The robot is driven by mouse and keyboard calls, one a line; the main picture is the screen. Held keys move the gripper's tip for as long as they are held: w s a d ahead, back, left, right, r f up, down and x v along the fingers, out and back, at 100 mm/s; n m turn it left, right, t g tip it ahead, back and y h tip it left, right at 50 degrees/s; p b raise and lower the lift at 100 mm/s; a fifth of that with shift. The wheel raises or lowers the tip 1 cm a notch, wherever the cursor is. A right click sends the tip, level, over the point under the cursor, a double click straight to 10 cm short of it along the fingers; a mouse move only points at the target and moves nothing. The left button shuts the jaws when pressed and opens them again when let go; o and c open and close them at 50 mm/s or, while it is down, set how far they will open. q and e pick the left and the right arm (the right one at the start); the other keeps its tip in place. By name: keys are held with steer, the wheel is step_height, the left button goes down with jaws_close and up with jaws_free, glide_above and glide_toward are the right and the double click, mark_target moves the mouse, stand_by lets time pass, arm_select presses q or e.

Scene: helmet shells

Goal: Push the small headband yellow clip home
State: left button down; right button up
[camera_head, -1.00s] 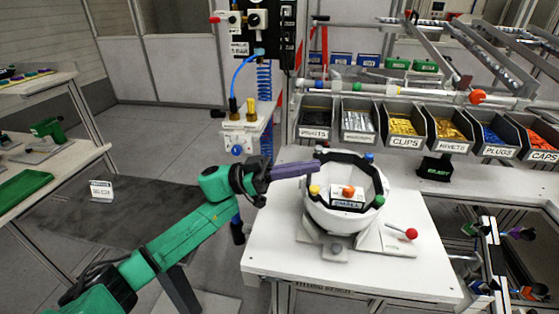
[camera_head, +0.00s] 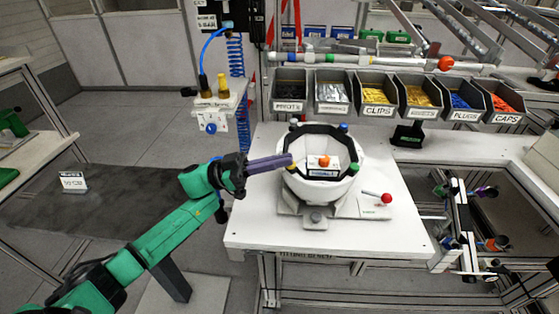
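The white helmet shell (camera_head: 322,189) sits open side up on a grey fixture on the white bench, with a dark band around its inner rim. The small yellow clip (camera_head: 291,169) is at the left of the rim, partly hidden by my fingers. My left gripper (camera_head: 289,160) reaches in from the left, its purple fingers together with no gap visible. Their tips are right at the clip, just above it; I cannot tell whether they touch. Nothing shows held in them. My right gripper is not in view.
A labelled white block with an orange knob (camera_head: 324,161) is inside the shell. Blue (camera_head: 343,127) and green (camera_head: 356,168) clips are on the rim. Parts bins (camera_head: 378,111) line the back. The bench's front right is clear.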

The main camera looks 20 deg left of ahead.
arm_select(q)
steer(key=shift+d+f, duration=0.15)
steer(key=shift+f, duration=0.5)
step_height(320, 180, up, 5)
steer(key=p, duration=0.4)
steer(key=b+v, duration=0.5)
steer(key=v, duration=0.5)
steer(key=shift+a+r, duration=0.2)
steer(key=shift+r, duration=0.05)
